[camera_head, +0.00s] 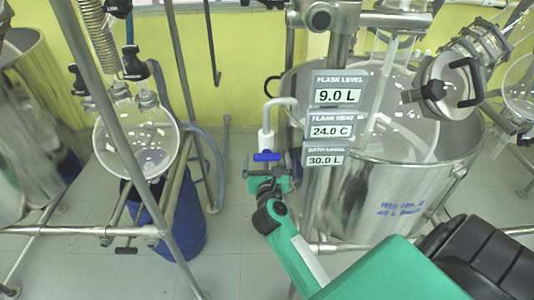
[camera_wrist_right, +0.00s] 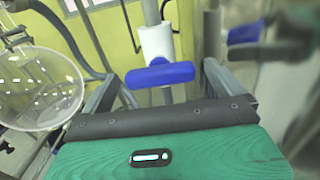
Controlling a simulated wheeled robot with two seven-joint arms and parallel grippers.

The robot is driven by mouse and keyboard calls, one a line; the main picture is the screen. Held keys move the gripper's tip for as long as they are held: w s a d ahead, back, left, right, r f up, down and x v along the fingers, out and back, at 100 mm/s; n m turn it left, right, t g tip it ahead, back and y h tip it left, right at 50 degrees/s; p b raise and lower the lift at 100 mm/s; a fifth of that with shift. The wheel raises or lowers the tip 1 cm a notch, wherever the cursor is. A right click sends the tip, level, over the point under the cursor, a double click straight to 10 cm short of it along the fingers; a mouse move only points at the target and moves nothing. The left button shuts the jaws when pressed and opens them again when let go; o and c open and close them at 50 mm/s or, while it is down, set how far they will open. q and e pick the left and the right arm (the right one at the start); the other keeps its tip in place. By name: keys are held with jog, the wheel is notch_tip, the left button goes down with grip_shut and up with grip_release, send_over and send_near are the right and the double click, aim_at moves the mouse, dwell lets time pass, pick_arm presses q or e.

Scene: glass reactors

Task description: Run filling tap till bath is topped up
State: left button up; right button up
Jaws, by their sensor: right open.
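The filling tap has a blue handle (camera_head: 267,156) on a white body (camera_head: 266,137) below a curved white spout pipe at the left of the bath. The bath is a large steel vessel (camera_head: 390,195) with blue lettering. A bath level sign (camera_head: 325,160) reads 30.0 L. My right gripper (camera_head: 267,176) is open just below the tap handle. In the right wrist view the blue handle (camera_wrist_right: 160,74) lies crosswise between and beyond the two fingers (camera_wrist_right: 160,88); I see no clear contact. My left gripper is not in view.
Other signs read flask level 9.0 L (camera_head: 340,94) and flask heat 24.0 C (camera_head: 331,130). A round glass flask (camera_head: 137,140) hangs in a metal frame at left, above a blue drum (camera_head: 185,225). A steel lid (camera_head: 450,88) stands at upper right.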

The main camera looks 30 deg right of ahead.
jog(key=shift+x, duration=0.9)
jog(key=shift+c, duration=0.2)
jog(key=c, duration=1)
jog(key=shift+o, duration=0.3)
jog(key=shift+r+n+p, duration=0.15)
jog(key=shift+n+p, duration=0.45)
jog(key=shift+p, duration=0.25)
jog(key=n+p, duration=0.5)
jog(key=p, duration=0.1)
jog(key=shift+a+n+p, duration=0.1)
jog(key=shift+n+p, duration=0.2)
jog(key=shift+n, duration=0.1)
jog(key=n+p, duration=0.2)
jog(key=n, duration=0.1)
jog(key=shift+p, duration=0.35)
jog(key=shift+n+p, duration=0.55)
jog(key=shift+n, duration=0.15)
